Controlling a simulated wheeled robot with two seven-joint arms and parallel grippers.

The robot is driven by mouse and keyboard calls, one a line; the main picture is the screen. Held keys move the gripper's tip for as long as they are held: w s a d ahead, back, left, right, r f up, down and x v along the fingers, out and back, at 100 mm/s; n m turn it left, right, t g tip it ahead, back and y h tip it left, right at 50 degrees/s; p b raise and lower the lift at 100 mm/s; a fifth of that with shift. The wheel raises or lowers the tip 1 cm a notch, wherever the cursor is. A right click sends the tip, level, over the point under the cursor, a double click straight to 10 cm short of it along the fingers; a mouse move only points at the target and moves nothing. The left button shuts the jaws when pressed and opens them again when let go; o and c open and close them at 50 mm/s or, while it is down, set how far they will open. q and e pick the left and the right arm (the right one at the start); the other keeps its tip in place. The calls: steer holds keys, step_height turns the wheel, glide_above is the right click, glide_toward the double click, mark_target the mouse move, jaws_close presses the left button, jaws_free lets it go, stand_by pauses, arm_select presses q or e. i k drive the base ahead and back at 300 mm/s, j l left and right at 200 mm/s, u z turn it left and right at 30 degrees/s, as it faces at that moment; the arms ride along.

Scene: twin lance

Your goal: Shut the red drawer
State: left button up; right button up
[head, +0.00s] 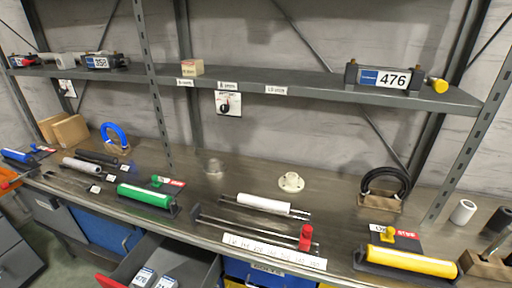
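An open drawer (203,259) with grey walls sticks out below the workbench at the bottom of the head view. A strip of its red front (106,282) shows at the bottom edge; the rest of the front is cut off. Two objects with white number labels (144,277) lie inside it. Neither of my grippers is in view.
The metal workbench (240,172) above holds a green cylinder (145,195), a white roller (263,203), a yellow cylinder (412,262) and a red upright part (306,237). Closed blue drawers (105,232) are left of the open one. A shelf (320,87) runs above.

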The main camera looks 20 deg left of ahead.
mark_target(192, 267)
steer(key=u, duration=1.75)
